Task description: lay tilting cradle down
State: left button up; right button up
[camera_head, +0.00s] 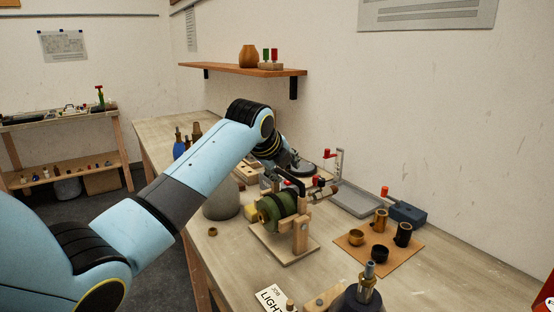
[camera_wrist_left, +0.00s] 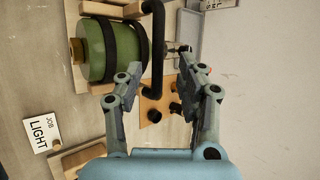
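The tilting cradle (camera_head: 300,232) is a pale wooden frame on a flat board, holding a green drum (camera_head: 278,205) with dark bands. A black bent handle (camera_head: 291,181) rises from its top. In the left wrist view the green drum (camera_wrist_left: 97,48) is at upper left, and the black handle (camera_wrist_left: 156,60) runs down between my fingers. My left gripper (camera_wrist_left: 161,62) is open, with a finger on either side of the handle and gaps visible. In the head view the left gripper (camera_head: 284,174) is just above the cradle, partly hidden by its wrist.
A brown board (camera_head: 362,258) with several dark and brass cups lies right of the cradle. Behind are a grey tray (camera_head: 355,200) and blue box (camera_head: 407,213). A rounded grey object (camera_head: 220,203) stands left. A LIGHT card (camera_head: 271,298) lies in front.

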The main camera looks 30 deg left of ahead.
pick_arm(q)
jog(key=v, duration=0.6)
dwell(0.3)
